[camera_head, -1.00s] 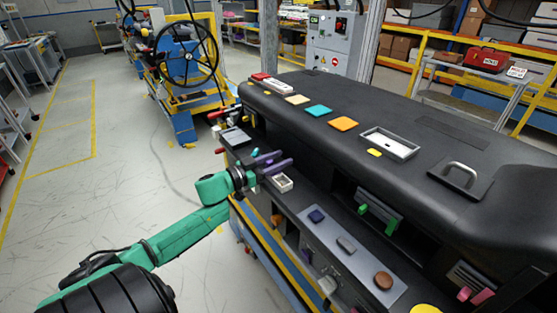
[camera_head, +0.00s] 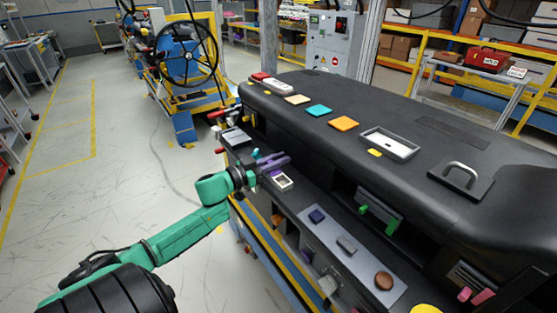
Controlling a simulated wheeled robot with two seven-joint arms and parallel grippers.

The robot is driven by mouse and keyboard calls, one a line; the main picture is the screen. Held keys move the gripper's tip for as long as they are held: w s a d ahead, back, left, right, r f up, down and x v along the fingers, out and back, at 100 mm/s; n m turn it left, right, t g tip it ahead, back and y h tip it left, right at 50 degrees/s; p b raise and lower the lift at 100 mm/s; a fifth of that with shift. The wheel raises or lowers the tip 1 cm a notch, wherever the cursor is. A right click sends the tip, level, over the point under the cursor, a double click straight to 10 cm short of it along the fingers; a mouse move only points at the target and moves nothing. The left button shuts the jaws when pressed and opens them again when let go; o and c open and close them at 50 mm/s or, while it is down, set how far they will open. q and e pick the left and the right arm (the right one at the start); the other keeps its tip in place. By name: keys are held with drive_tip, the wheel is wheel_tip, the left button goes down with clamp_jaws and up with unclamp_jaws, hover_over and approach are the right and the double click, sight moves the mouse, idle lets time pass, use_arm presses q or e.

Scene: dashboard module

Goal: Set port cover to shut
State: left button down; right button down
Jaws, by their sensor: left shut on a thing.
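A small port with a white rim (camera_head: 283,182) sits on the lower ledge of the dashboard module. A purple piece (camera_head: 274,163), which I take to be the port cover, stands just behind and above the port. My left gripper (camera_head: 265,164) reaches in from the left at the end of the green arm. It is shut on the purple piece, and its fingers partly hide the contact. I cannot tell the cover's exact angle. My right gripper is not in view.
The black dashboard top (camera_head: 440,135) overhangs the ledge and carries coloured tiles, a grey tray (camera_head: 390,144) and a handled plate (camera_head: 461,178). A panel of buttons (camera_head: 345,245) lies in front right of the port. The floor to the left is clear.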

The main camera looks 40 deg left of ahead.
sight(301, 163)
use_arm(q)
drive_tip(key=shift+f, duration=0.1)
idle(0.6)
drive_tip(key=d+p, duration=0.1)
drive_tip(key=d, duration=0.1)
drive_tip(key=s+d+p, duration=0.1)
drive_tip(key=d+p, duration=0.1)
drive_tip(key=shift+s+d, duration=0.2)
drive_tip(key=shift+d, duration=0.25)
drive_tip(key=shift+a, duration=0.1)
drive_tip(key=c, duration=0.8)
unclamp_jaws()
